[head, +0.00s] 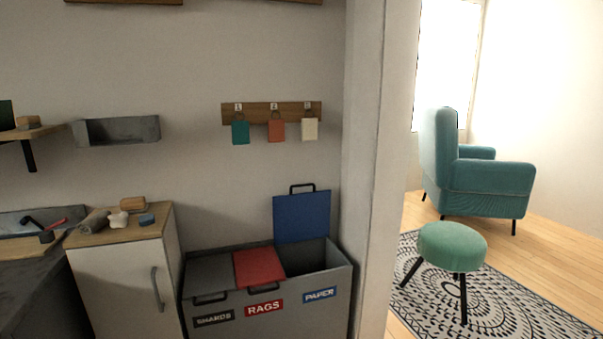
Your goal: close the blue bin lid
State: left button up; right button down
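The blue bin lid (302,217) stands open and upright against the wall, with a black handle (302,188) at its top edge. It belongs to the right compartment of a grey bin unit (275,318), above the blue PAPER label (319,296). That compartment is open and dark inside. The red lid (258,267) in the middle, above the RAGS label, is shut. The grey lid (209,274) on the left is shut too. Neither of my grippers shows in the head view.
A white cabinet (122,285) with a wooden top holding small items stands left of the bins. A wall corner (368,170) rises close to their right. Beyond it are a green stool (450,246), a patterned rug (510,312) and a teal armchair (490,188).

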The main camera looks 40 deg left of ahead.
aim_at(296, 217)
jog(key=u, duration=0.6)
jog(key=i, duration=0.95)
jog(key=u, duration=1.5)
jog(key=i, duration=0.5)
jog(key=u, duration=0.45)
